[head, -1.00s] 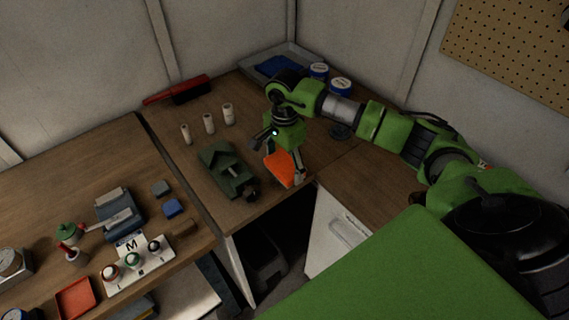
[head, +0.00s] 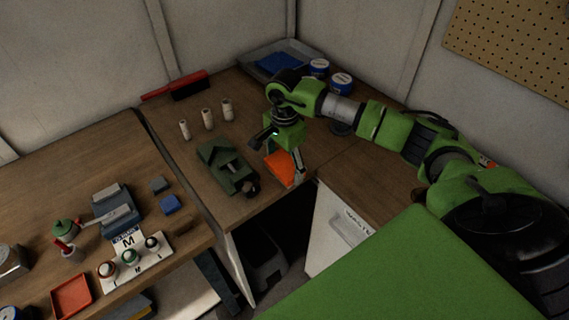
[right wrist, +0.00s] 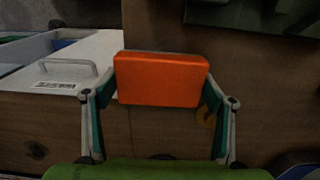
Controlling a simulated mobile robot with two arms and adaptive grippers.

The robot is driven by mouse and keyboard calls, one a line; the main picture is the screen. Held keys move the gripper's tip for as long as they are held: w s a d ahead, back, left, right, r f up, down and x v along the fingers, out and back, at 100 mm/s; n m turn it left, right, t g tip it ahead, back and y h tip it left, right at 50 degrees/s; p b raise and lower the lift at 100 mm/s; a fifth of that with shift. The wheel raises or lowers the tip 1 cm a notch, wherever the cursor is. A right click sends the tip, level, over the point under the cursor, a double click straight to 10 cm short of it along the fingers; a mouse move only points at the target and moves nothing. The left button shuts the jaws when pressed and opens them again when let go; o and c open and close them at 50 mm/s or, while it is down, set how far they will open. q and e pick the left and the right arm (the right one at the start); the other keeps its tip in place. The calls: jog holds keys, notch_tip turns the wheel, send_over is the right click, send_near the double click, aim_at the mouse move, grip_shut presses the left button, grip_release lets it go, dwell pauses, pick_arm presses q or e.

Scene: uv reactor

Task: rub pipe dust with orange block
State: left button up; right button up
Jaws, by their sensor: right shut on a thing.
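The orange block (head: 280,168) is in my right gripper (head: 284,164), which is shut on it at the right part of the wooden bench, close to the front edge. In the right wrist view the orange block (right wrist: 160,79) sits level between the two fingers of the right gripper (right wrist: 160,95). Three pale pipes (head: 207,118) stand upright in a row toward the back left of the gripper. I cannot make out dust on them at this size. The block is apart from the pipes. My left gripper is not in view.
A dark green vise (head: 226,166) sits on the bench just left of my right gripper. A red-handled brush (head: 176,86) lies behind the pipes. A grey tray with a blue cloth (head: 280,64) and lidded tins (head: 341,84) stand at the back. A button box (head: 134,258) is at left.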

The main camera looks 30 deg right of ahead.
aim_at(274, 179)
jog(key=shift+s+a+r, duration=0.15)
jog(key=shift+a, duration=1.8)
jog(key=shift+f+b, duration=0.3)
jog(key=shift+b, duration=0.15)
jog(key=shift+d+b, duration=0.5)
jog(key=shift+d, duration=0.4)
jog(key=shift+d+r, duration=0.1)
jog(key=shift+d, duration=0.95)
jog(key=shift+r, duration=0.1)
jog(key=shift+r, duration=0.6)
jog(key=shift+r+p, duration=1.25)
jog(key=shift+r, duration=1.1)
